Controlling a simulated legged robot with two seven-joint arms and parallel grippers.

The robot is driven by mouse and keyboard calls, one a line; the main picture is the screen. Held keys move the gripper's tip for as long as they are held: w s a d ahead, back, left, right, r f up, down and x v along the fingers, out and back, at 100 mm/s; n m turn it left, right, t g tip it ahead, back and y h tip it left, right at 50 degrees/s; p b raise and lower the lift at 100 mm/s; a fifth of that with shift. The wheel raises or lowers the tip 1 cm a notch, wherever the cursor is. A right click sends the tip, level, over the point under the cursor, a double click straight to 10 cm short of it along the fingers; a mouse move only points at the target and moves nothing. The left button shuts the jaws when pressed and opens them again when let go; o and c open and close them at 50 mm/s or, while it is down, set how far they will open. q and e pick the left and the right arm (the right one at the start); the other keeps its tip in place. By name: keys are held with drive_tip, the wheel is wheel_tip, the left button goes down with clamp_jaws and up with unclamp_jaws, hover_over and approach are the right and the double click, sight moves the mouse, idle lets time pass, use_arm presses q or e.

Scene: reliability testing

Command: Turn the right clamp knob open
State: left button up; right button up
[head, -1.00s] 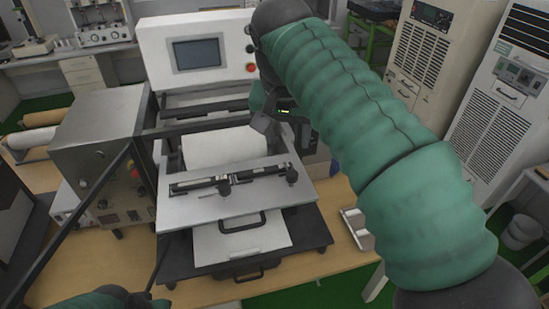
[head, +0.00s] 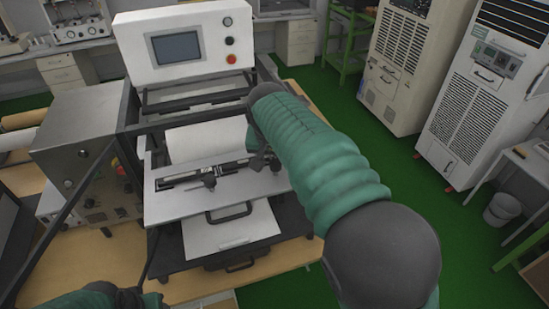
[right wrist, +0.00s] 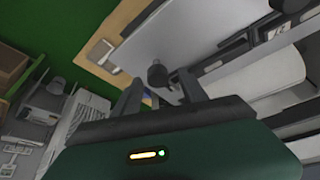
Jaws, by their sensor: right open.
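The clamp bar (head: 205,172) lies across the light grey plate of the test machine. The left clamp knob (head: 209,182) is dark and stands at the front of the bar, clear of my grippers. My right gripper (head: 262,157) is over the right end of the bar, and my arm and gripper mostly hide the right clamp knob in the head view. In the right wrist view a dark round knob (right wrist: 157,74) shows between the two spread fingers of the right gripper (right wrist: 160,80), with no clear contact. My left arm shows at the lower left edge; its gripper is barely visible.
A white panel with a screen (head: 176,48) and a red button stands behind the plate. A steel box (head: 85,140) stands to the left. A handle (head: 229,212) sticks out in front of the plate. White cabinets stand at the right, across open green floor.

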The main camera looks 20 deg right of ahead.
drive_tip(key=shift+w+d, duration=0.1)
drive_tip(key=shift+c, duration=1.3)
clamp_jaws()
